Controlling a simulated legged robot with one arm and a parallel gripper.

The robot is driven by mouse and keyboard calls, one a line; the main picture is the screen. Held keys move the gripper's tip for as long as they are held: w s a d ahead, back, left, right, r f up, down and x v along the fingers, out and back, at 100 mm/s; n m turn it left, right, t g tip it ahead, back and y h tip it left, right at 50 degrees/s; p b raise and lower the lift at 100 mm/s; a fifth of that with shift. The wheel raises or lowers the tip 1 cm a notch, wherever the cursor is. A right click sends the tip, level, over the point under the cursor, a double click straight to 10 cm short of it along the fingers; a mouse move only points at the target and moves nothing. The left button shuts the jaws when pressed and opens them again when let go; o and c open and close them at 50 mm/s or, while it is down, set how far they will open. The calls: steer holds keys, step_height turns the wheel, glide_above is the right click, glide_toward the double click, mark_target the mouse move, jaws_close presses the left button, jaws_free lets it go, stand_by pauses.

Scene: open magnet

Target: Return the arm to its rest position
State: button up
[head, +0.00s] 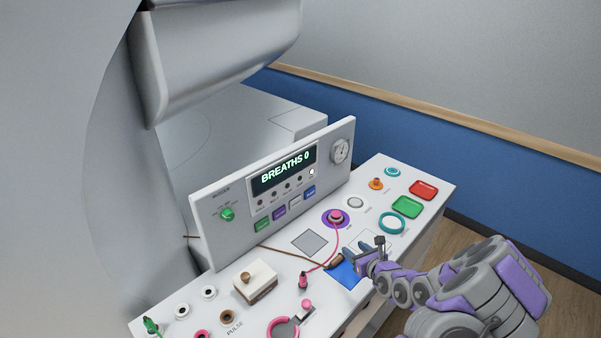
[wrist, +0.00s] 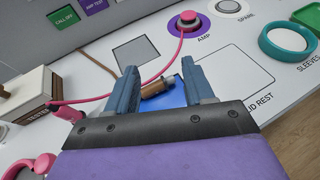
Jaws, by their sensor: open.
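My gripper (head: 366,255) is low over the right half of the white console (head: 393,178), above a blue pad. In the wrist view its two blue-grey fingers (wrist: 159,88) stand apart. A brown cylindrical plug (wrist: 158,87) shows between and beyond the fingers, lying at the blue pad (wrist: 174,99). I cannot tell whether a finger touches it. My grey and purple arm reaches in from the lower right in the head view.
A pink cord runs from a pink knob on a purple ring (head: 336,217) to a pink plug (head: 303,280). A tester box (head: 255,282) stands left. An upright panel (head: 275,187) reads "BREATHS 0". A teal ring (head: 392,223) and red and green pads lie right. Floor is free at right.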

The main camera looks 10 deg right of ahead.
steer(key=a+r+n+y, duration=0.7)
steer(key=a+r+n, duration=0.2)
steer(key=a+r, duration=0.75)
steer(key=s+a+r+n+g+y, duration=0.2)
steer(key=s+a+r+n+g, duration=0.2)
steer(key=s+a+n+g, duration=0.25)
steer(key=s+a+r+n+g+y, duration=0.35)
steer(key=s+a+n, duration=0.25)
steer(key=s+a, duration=0.3)
steer(key=s+a+f+n+g+h+b, duration=0.15)
steer(key=s+n+g+h, duration=0.55)
steer(key=s, duration=0.9)
steer(key=s+d+f+n+t+h, duration=0.1)
steer(key=s+d+n+h, duration=0.4)
steer(key=s+d+h, duration=0.3)
steer(key=s+d, duration=0.4)
steer(key=d, duration=0.3)
steer(key=shift+s+d+t, duration=0.15)
steer(key=shift+t, duration=0.15)
